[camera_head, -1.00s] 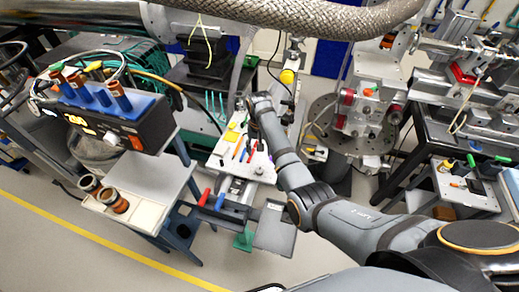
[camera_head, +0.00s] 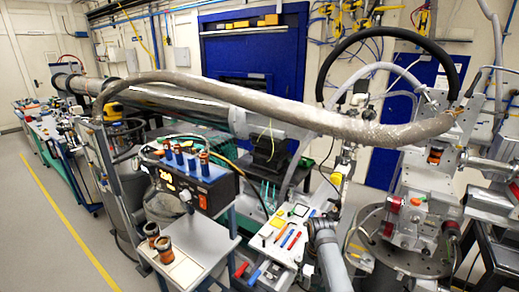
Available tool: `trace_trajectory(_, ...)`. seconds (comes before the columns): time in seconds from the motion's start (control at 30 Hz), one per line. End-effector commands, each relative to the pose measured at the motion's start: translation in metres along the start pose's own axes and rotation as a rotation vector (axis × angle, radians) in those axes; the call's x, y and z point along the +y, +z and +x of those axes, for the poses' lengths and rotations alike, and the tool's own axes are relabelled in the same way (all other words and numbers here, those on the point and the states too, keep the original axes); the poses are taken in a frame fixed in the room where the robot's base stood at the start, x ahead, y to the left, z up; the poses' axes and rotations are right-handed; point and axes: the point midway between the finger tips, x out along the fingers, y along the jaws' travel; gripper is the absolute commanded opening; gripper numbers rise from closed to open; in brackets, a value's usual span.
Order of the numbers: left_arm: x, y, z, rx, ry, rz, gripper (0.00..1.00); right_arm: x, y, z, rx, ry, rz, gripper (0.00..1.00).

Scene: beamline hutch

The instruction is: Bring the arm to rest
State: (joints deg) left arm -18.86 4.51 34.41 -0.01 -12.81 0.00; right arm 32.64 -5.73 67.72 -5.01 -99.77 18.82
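My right arm comes up from the bottom edge, right of centre, in the head view. Its grey links end beside a light tray-like work surface (camera_head: 262,240) that holds small tools and coloured blocks. My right gripper (camera_head: 334,208) is at the far end of this arm, small and partly lost against the equipment behind it. I cannot make out its fingers or whether it holds anything. My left arm and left gripper are not in view.
A black control box (camera_head: 192,187) with a lit display stands left of the arm. Copper-coloured cylinders (camera_head: 164,250) stand on a pale table. A braided hose (camera_head: 270,110) crosses above. Metal beamline equipment (camera_head: 412,215) stands close at right. The floor at left (camera_head: 50,240) is open.

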Motion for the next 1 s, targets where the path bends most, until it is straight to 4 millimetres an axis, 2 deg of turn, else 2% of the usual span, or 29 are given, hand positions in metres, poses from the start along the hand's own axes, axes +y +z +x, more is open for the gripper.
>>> trace_trajectory(0.2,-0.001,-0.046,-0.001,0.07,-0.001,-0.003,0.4,0.027,0.024,0.02,0.041,-0.004,-0.017,0.55)
trace_trajectory(0.3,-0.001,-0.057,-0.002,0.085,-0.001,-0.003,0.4,0.043,0.04,0.029,0.066,-0.001,-0.033,0.55)
trace_trajectory(0.47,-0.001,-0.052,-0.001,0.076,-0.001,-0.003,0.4,0.071,0.074,0.038,0.114,0.007,-0.073,0.55)
trace_trajectory(0.7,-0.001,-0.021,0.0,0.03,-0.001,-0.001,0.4,0.111,0.138,0.03,0.199,0.029,-0.169,0.55)
trace_trajectory(0.87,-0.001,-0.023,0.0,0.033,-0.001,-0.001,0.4,0.127,0.175,0.014,0.245,0.038,-0.239,0.55)
trace_trajectory(1.0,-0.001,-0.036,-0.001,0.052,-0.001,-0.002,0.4,0.135,0.202,-0.003,0.277,0.042,-0.294,0.55)
